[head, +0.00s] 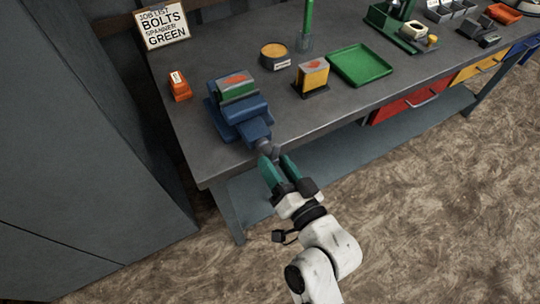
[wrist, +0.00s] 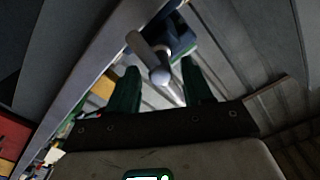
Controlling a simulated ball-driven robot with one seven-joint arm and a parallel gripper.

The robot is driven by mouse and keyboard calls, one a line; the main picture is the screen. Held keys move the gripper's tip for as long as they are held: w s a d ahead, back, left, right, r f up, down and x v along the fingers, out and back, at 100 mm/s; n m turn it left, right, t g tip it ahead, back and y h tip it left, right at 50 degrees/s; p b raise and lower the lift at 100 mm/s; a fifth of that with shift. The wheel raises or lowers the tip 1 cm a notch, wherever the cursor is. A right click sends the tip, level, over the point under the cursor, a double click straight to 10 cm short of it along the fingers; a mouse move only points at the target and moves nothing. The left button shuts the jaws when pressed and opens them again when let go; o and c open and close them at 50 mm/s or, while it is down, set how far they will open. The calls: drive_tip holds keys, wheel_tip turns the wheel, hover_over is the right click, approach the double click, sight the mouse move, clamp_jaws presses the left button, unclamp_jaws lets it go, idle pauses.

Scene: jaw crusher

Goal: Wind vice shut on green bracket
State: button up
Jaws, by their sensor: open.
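The blue vice (head: 240,122) stands at the bench's front left edge. The green bracket (head: 236,88), with an orange-red patch on top, sits upright at the vice's jaws; I cannot tell whether the jaws touch it. The vice's grey screw end and handle (head: 268,149) stick out past the bench edge towards me. My gripper (head: 277,160) has green fingers and is open, with its tips at the handle. In the wrist view the grey handle (wrist: 158,62) lies ahead of and between the two fingers (wrist: 160,82), with the blue vice body (wrist: 181,45) behind it.
On the bench (head: 225,160) are an orange block (head: 179,86), a yellow-grey block (head: 312,76), a round tin (head: 274,55), a green tray (head: 361,65) and a job sign (head: 163,24). A grey cabinet (head: 90,130) stands close on the left. The floor in front is clear.

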drive_tip(key=b+v, duration=0.1)
drive_tip(key=v, duration=0.5)
drive_tip(key=shift+s, duration=0.2)
drive_tip(key=shift+d, duration=0.15)
idle(0.5)
drive_tip(key=s+d+f+g+h+p, duration=0.1)
drive_tip(key=s+d+f+g+h, duration=0.35)
drive_tip(key=d+f, duration=0.4)
drive_tip(key=s+d+f+g+h, duration=0.4)
drive_tip(key=s+d+f+g, duration=0.15)
drive_tip(key=d, duration=0.55)
drive_tip(key=s+d+g+h, duration=0.1)
drive_tip(key=s+d+g, duration=0.3)
drive_tip(key=s, duration=0.5)
drive_tip(key=shift+d+m+h, duration=0.3)
drive_tip(key=shift+d+h, duration=0.05)
drive_tip(key=shift+d, duration=0.55)
